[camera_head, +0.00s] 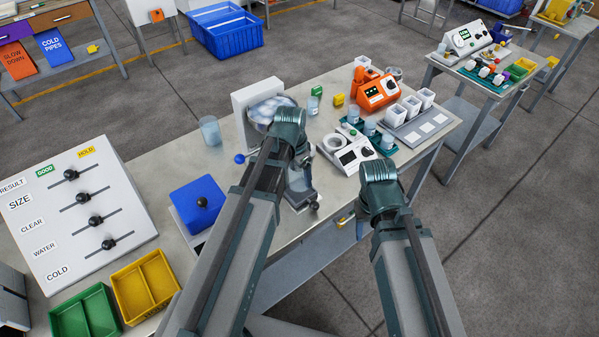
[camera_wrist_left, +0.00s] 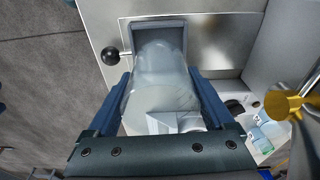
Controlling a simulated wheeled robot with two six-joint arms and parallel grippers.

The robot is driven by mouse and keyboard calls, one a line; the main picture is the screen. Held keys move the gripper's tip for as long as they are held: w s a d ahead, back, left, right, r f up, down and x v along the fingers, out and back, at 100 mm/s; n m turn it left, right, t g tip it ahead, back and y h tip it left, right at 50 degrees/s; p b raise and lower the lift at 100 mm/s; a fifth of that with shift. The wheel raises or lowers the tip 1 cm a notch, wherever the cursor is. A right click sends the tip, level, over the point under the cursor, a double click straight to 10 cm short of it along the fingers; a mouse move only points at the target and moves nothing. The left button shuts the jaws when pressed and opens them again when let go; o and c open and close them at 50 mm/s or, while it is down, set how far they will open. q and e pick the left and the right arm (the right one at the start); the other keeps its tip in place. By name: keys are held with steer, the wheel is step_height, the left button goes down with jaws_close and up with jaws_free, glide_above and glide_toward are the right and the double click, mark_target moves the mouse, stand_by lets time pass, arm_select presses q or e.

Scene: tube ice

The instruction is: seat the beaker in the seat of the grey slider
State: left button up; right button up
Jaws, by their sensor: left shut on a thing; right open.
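In the left wrist view, the clear beaker (camera_wrist_left: 160,85) lies between the two blue fingers of my left gripper (camera_wrist_left: 163,92), which is shut on it. The beaker's far end overlaps a dark grey square recess (camera_wrist_left: 158,27), which looks like the slider's seat. A black-knobbed rod (camera_wrist_left: 111,57) sticks out left of it. I cannot tell whether the beaker is inside the seat or above it. In the head view, my left gripper (camera_head: 289,124) is over the bench by a white upright machine, its fingers hidden. My right gripper (camera_head: 379,178) is open near the bench's front edge.
A cloudy round bowl (camera_head: 268,110) is on the white machine (camera_head: 243,105) behind my left gripper. Another clear beaker (camera_head: 210,130) stands to the left. A white scale-like device (camera_head: 352,154) and an orange device (camera_head: 376,93) stand to the right. A blue box (camera_head: 199,204) is front left.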

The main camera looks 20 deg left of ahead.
mark_target(300, 180)
arm_select(q)
steer(key=shift+f+b, duration=1.3)
steer(key=shift+f, duration=0.35)
steer(key=shift+s, duration=0.1)
steer(key=c, duration=0.3)
steer(key=o, duration=1.2)
steer(key=shift+o, duration=0.9)
steer(key=shift+f, duration=0.1)
